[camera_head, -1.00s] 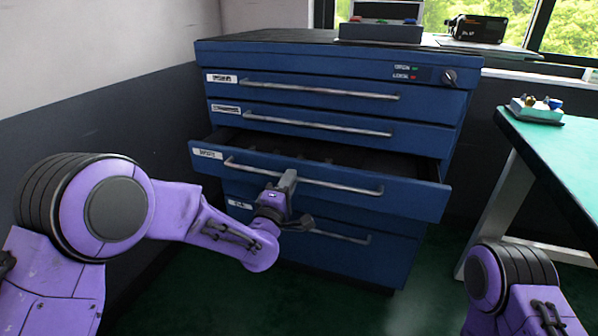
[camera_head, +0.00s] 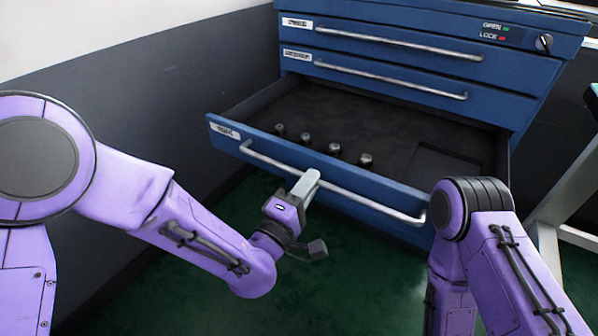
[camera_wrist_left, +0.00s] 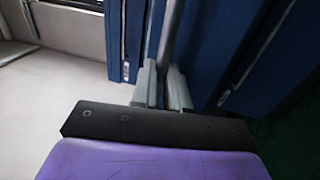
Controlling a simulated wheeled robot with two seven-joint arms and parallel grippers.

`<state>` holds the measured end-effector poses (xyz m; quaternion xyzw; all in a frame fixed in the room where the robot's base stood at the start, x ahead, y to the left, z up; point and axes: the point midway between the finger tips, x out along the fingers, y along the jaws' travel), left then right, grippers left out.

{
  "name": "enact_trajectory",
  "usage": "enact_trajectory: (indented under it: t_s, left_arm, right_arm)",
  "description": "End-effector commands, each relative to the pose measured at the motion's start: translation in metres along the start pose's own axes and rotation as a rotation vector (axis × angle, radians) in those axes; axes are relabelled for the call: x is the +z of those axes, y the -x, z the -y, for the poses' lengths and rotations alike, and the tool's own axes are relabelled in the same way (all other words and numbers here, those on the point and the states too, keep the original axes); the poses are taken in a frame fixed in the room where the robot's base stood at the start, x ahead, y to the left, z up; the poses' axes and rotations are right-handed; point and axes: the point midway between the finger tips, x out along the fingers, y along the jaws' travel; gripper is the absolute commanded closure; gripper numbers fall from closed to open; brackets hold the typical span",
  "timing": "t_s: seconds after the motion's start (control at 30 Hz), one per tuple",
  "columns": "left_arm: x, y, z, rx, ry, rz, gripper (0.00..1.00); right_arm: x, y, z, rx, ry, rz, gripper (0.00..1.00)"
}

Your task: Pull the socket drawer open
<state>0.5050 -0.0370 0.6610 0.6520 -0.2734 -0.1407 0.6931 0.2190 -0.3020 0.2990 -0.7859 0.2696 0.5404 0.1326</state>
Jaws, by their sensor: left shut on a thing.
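The blue socket drawer (camera_head: 222,131) is pulled well out of the cabinet and shows its dark inside. Several small sockets (camera_head: 334,149) stand in a row behind its front. A long metal handle (camera_head: 368,203) runs across the drawer front. My left gripper (camera_head: 306,184) is shut on this handle near its middle. In the left wrist view its fingers (camera_wrist_left: 162,88) sit on both sides of the handle bar (camera_wrist_left: 172,40). My right arm shows at the lower right, but its gripper is out of view.
Two shut drawers with handles (camera_head: 395,43) are above the open one. A lock knob (camera_head: 544,42) with OPEN and LOCK lights is at the cabinet's top right. A bench leg (camera_head: 548,260) stands at the right. Green floor (camera_head: 340,290) is clear in front.

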Motion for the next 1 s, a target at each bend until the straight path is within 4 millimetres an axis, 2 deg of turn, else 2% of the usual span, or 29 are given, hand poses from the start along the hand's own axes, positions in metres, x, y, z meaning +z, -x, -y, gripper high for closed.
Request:
enact_trajectory:
  t_s: [0.2, 0.53, 0.57, 0.6, 0.63, 0.9, 1.0]
  left_arm:
    - [0.009, 0.005, 0.0, -0.002, 0.003, 0.021, 1.0]
    - [0.009, 0.006, 0.0, -0.002, 0.003, 0.021, 1.0]
    - [0.009, 0.006, 0.0, -0.002, 0.003, 0.021, 0.79]
    - [0.009, 0.006, 0.0, -0.002, 0.003, 0.021, 0.66]
    - [0.008, 0.006, 0.0, -0.002, 0.003, 0.02, 0.61]
    - [0.007, 0.007, -0.001, -0.001, 0.003, 0.017, 0.61]
    - [0.007, 0.015, 0.0, -0.003, 0.003, 0.017, 0.61]
  right_arm:
    - [0.0, 0.0, 0.0, 0.0, 0.0, 0.0, 0.57]
    - [0.0, 0.0, 0.0, 0.001, 0.0, 0.0, 0.57]
    - [0.0, 0.0, 0.0, 0.001, 0.0, 0.0, 0.57]
    - [0.0, 0.0, 0.0, 0.0, 0.0, 0.001, 0.57]
    - [0.0, 0.0, 0.0, 0.0, 0.0, 0.001, 0.57]
    - [0.0, 0.0, 0.0, 0.0, 0.0, 0.0, 0.57]
    - [0.0, 0.0, 0.0, 0.0, 0.0, 0.0, 0.57]
